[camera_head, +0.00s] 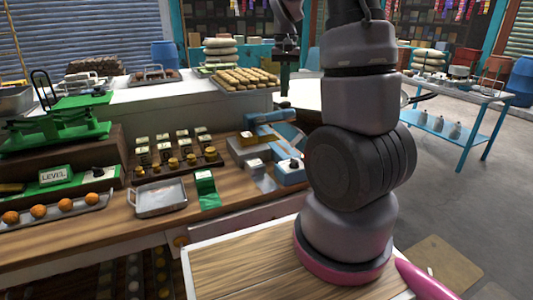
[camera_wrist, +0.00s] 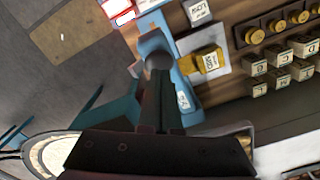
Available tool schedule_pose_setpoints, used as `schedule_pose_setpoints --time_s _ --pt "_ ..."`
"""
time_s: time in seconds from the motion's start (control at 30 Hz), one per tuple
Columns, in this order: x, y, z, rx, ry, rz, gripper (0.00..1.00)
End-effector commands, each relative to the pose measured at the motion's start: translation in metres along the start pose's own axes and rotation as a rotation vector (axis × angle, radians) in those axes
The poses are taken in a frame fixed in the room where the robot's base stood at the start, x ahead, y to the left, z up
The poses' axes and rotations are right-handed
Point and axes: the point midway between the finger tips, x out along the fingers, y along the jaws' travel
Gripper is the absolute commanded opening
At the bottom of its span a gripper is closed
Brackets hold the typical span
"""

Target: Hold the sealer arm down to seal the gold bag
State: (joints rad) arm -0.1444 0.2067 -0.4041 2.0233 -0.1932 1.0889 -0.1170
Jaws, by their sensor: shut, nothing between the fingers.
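The sealer is a blue device (camera_head: 290,174) at the right end of the wooden counter, with a blue bar (camera_head: 270,117) behind it. In the wrist view its blue body (camera_wrist: 184,80) runs beside and beneath my fingers. A small gold bag (camera_wrist: 208,59) with a pale label lies against the blue body, right of my fingers. In the head view a small pale-and-gold item (camera_head: 247,134) shows by the blue bar. My gripper (camera_wrist: 158,62) is shut and empty, its fingertips over the sealer. It also shows in the head view (camera_head: 285,88) above the counter's back. Contact cannot be told.
A green label stand (camera_head: 205,185), a metal tray (camera_head: 160,197) and rows of gold-topped weights (camera_head: 173,162) stand left of the sealer. A green balance (camera_head: 60,125) is at far left. My arm hides the area right of the sealer.

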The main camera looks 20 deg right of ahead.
Motion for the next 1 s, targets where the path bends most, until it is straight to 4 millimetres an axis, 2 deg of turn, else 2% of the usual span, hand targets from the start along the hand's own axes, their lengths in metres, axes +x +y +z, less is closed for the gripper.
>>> schedule_pose_setpoints --time_s 1.0 --pt "0.03 0.003 0.004 0.0 -0.001 0.0 0.0"
